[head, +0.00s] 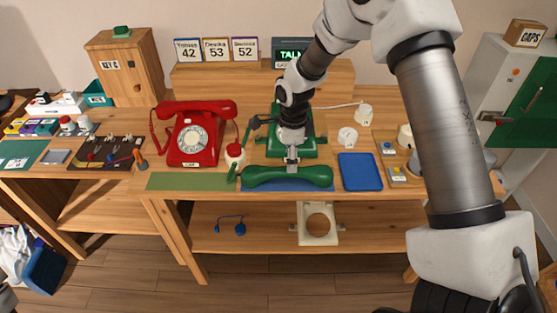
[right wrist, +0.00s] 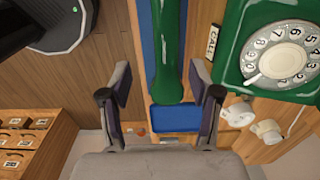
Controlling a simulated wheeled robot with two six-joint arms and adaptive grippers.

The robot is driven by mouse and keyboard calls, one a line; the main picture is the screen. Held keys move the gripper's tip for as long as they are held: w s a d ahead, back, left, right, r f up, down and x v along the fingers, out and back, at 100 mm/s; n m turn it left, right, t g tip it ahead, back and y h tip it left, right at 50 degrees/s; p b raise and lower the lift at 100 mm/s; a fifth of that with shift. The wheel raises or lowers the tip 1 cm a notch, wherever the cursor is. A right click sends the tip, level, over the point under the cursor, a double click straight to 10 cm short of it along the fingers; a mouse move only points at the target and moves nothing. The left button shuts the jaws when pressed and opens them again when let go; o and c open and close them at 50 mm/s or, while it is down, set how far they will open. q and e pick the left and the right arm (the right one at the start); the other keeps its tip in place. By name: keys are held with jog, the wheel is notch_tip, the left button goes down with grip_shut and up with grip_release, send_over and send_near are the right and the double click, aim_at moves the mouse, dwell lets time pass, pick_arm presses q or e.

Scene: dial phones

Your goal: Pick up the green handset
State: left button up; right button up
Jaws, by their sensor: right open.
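The green handset (head: 262,177) lies lengthwise on a blue mat (head: 258,188) at the table's front edge. In the right wrist view the handset (right wrist: 166,50) runs down from the top edge, and its near end shows between the two fingers. My right gripper (head: 291,163) is open and points down over the handset's middle. In the right wrist view the gripper (right wrist: 161,82) has a finger on each side of the handset, with gaps. The green dial phone (head: 312,146) stands just behind, partly hidden by my arm; its dial shows in the right wrist view (right wrist: 278,50). My left gripper is not in view.
A red phone (head: 195,138) with its handset stands to the left. A red-and-white round-topped item (head: 234,154) stands between the phones. A green mat (head: 190,181) is bare at the front left. A blue tray (head: 360,172) lies right of the handset, with white cups (head: 347,137) behind.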

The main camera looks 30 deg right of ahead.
aim_at(287, 176)
jog(key=w+f, duration=0.1)
jog(key=f, duration=0.1)
jog(key=w+f, duration=0.2)
jog(key=s+f, duration=0.1)
jog(key=s+f+p, duration=0.1)
jog(key=s, duration=0.1)
jog(key=shift+a+f, duration=0.2)
jog(key=shift+w+f, duration=0.3)
jog(key=shift+f, duration=0.3)
jog(key=shift+w+f, duration=0.3)
jog(key=shift+f, duration=0.25)
jog(key=shift+w+f, duration=0.1)
jog(key=shift+w, duration=0.05)
jog(key=shift+s+r, duration=0.3)
jog(key=shift+s, duration=0.05)
jog(key=c, duration=0.7)
grip_shut()
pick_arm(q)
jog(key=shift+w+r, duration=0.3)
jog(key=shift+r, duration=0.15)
